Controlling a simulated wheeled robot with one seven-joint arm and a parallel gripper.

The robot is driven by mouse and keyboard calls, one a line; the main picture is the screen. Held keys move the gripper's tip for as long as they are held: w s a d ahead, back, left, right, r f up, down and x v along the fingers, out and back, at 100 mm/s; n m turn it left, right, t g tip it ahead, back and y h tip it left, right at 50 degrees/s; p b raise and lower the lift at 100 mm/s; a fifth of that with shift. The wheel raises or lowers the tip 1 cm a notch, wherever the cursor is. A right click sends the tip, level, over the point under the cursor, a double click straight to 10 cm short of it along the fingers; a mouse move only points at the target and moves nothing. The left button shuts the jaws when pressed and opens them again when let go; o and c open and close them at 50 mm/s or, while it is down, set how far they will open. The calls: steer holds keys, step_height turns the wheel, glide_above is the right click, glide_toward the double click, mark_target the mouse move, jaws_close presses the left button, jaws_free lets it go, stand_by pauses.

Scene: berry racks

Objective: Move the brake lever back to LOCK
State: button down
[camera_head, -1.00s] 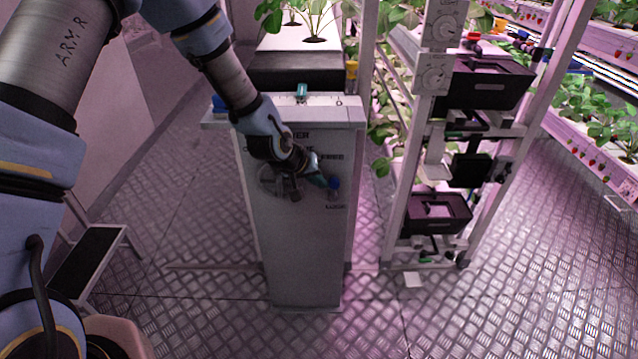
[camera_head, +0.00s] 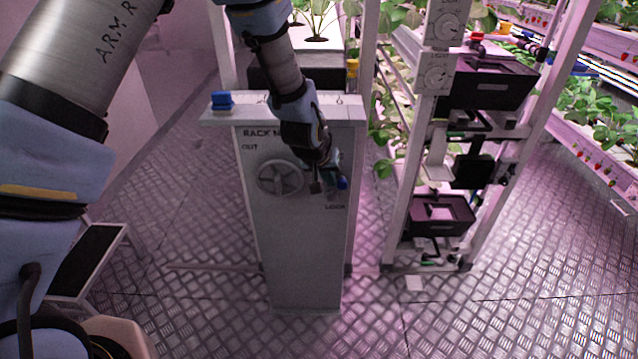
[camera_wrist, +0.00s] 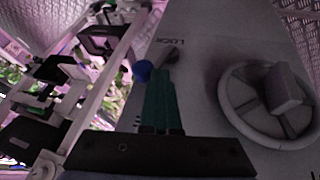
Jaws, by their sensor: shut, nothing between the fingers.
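The brake lever has a blue knob (camera_head: 342,183) and sits on the right side of the grey cabinet front (camera_head: 300,245), just above the LOCK label (camera_head: 335,207). In the wrist view its knob (camera_wrist: 142,70) is left of the lever's grey base, close to the LOCK lettering (camera_wrist: 172,41). My gripper (camera_head: 328,178) is in front of the panel, just left of the knob. Its green fingers (camera_wrist: 160,103) are together and empty, with tips beside the knob. I cannot tell whether they touch it. My gripper hides the panel area above the lever.
A round handwheel (camera_head: 280,177) with a protruding handle is left of the lever; it is close in the wrist view (camera_wrist: 265,105). A blue object (camera_head: 222,100) is on the cabinet top. A rack with black trays (camera_head: 440,214) stands to the right. The floor in front is clear.

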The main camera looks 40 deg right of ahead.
steer(key=shift+s+d, duration=0.65)
steer(key=shift+d, duration=0.1)
steer(key=shift+s+d, duration=0.2)
steer(key=s+d+f+m+t+y+b, duration=0.2)
steer(key=s+d+f+t+y, duration=0.2)
steer(key=d+t+y, duration=0.1)
steer(key=shift+f+y, duration=0.35)
steer(key=shift+y, duration=0.35)
